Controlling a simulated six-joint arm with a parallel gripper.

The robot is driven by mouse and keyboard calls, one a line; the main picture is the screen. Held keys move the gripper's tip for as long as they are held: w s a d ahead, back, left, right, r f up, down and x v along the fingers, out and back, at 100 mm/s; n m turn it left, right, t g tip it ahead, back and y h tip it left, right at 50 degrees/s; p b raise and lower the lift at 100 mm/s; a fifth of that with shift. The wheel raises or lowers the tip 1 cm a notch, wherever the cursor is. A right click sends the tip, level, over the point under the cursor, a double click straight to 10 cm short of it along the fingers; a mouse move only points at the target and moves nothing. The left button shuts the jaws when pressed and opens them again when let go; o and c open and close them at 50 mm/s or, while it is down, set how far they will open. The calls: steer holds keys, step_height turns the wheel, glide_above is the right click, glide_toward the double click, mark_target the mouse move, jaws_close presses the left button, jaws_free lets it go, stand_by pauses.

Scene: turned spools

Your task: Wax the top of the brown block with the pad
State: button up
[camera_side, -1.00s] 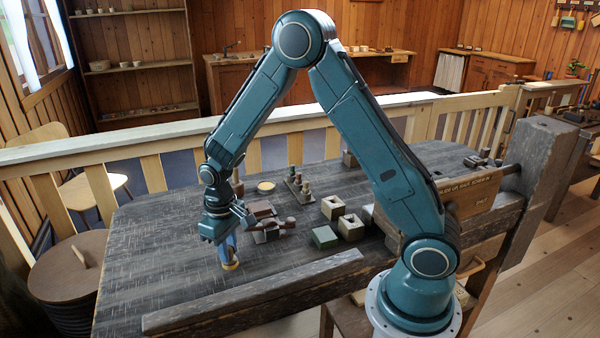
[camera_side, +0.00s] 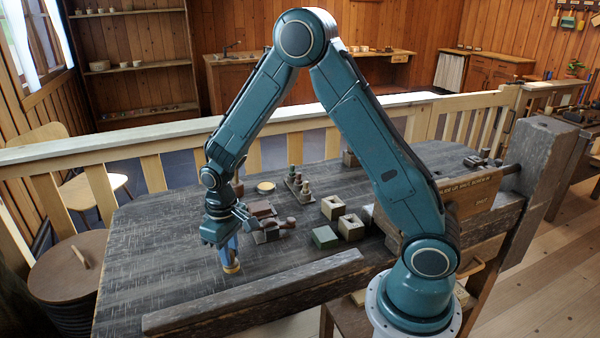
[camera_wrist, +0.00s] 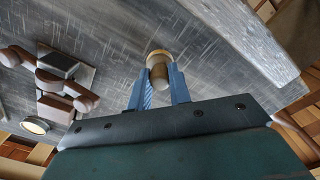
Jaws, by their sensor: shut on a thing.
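My gripper (camera_side: 231,254) points down over the near left part of the table. Its blue fingers are shut on the pad, whose round brown handle (camera_wrist: 159,75) shows between them in the wrist view. The pad's pale round base (camera_side: 232,268) is at or just above the tabletop; I cannot tell if it touches. A reddish-brown block (camera_side: 262,209) sits beyond the gripper and to its right, next to turned brown pieces on a grey plate; which brown piece the task means is unclear. The pad is apart from all of them.
A green block (camera_side: 325,237) and two hollow pale-brown blocks (camera_side: 351,227) stand to the right. A round yellow-topped dish (camera_side: 266,187) lies farther back, near a rack of small spools (camera_side: 300,185). A long beam (camera_side: 255,290) runs along the near edge. The table's left is clear.

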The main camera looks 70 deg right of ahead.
step_height(320, 180, up, 16)
steer(key=f, duration=0.1)
steer(key=w+d+m, duration=0.3)
steer(key=d+m, duration=0.6)
steer(key=d, duration=1.6)
steer(key=f, duration=0.5)
steer(key=shift+s, duration=0.25)
